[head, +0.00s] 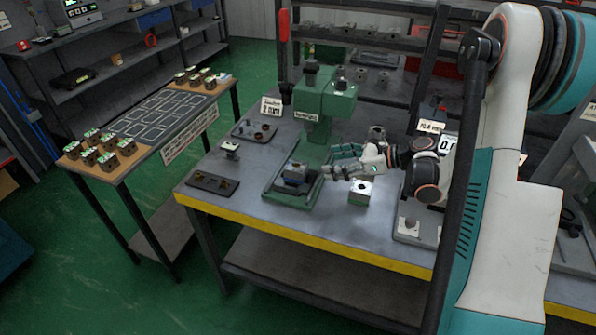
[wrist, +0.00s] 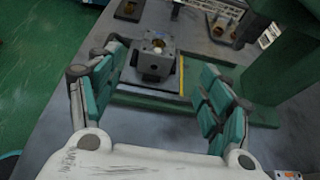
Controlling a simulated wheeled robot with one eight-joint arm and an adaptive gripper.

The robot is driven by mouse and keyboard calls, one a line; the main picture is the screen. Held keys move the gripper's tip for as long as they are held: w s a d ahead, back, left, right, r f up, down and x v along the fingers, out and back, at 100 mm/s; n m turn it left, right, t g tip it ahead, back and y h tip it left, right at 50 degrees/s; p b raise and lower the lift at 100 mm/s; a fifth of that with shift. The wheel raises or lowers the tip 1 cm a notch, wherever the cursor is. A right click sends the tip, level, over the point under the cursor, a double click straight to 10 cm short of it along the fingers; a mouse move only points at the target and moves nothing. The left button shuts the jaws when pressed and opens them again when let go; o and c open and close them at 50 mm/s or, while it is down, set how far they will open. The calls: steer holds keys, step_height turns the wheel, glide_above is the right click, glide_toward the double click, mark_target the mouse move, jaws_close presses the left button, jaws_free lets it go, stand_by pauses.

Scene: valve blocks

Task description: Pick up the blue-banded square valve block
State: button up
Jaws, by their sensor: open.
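The blue-banded square valve block (head: 295,173) sits on the green base of the press (head: 320,103). My gripper (head: 337,163) is open and empty, just right of the block in the head view. Its teal-padded fingers stand wide apart in the wrist view (wrist: 162,66), short of the block. I see no contact.
Another square block (head: 360,191) stands right of the press base. A dark tray (head: 213,184) with brass parts lies to the left, and a small block (head: 230,150) stands behind it. The green press column (wrist: 279,70) rises close on the right in the wrist view.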

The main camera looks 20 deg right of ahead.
mark_target(300, 166)
steer(key=b+x, duration=0.2)
steer(key=x, duration=0.6)
steer(key=shift+a+f, duration=0.15)
steer(key=b+x, duration=0.1)
steer(key=x, duration=0.1)
steer(key=b+x, duration=0.2)
steer(key=shift+w+a+f, duration=0.1)
steer(key=shift+a+f, duration=0.15)
steer(key=shift+f, duration=0.1)
steer(key=shift+w+a, duration=0.2)
steer(key=shift+w, duration=0.05)
steer(key=c, duration=1.5)
